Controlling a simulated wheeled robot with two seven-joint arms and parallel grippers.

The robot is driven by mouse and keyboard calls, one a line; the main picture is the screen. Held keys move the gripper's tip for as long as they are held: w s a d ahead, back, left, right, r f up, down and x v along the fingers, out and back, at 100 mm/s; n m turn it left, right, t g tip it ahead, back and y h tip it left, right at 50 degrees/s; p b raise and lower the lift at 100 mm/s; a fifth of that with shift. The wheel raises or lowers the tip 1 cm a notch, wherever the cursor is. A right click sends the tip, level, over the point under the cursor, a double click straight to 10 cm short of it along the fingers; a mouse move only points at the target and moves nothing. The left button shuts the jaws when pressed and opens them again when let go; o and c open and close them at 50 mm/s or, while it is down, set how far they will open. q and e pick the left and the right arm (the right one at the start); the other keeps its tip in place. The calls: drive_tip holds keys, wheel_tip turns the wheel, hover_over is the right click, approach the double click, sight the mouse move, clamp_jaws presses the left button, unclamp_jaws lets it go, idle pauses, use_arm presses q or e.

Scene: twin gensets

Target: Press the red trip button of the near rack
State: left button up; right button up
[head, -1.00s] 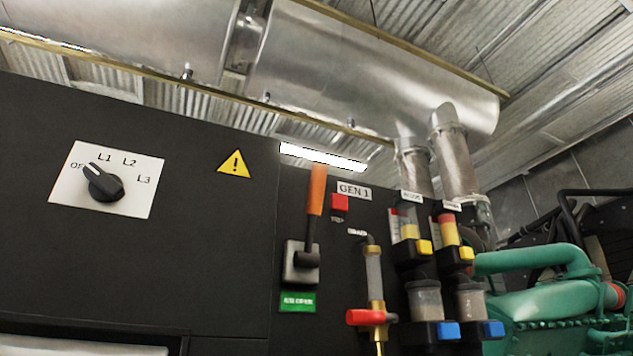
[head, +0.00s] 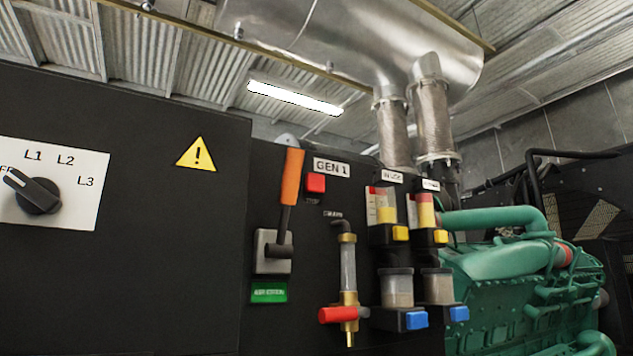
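The red button (head: 315,183) sits on the black rack panel (head: 275,170), just below the white GEN 1 label (head: 332,167). A small marking under the button is too blurred to read surely. To the button's left is a lever with an orange handle (head: 292,176), pointing up from a grey base plate. Neither of my grippers shows in the head view, and nothing touches the button.
A sight glass with a red-handled valve (head: 338,314) and filter units with yellow (head: 400,233) and blue (head: 416,320) parts stand right of the button. A rotary selector (head: 38,194) is at far left. A green engine (head: 525,285) stands right.

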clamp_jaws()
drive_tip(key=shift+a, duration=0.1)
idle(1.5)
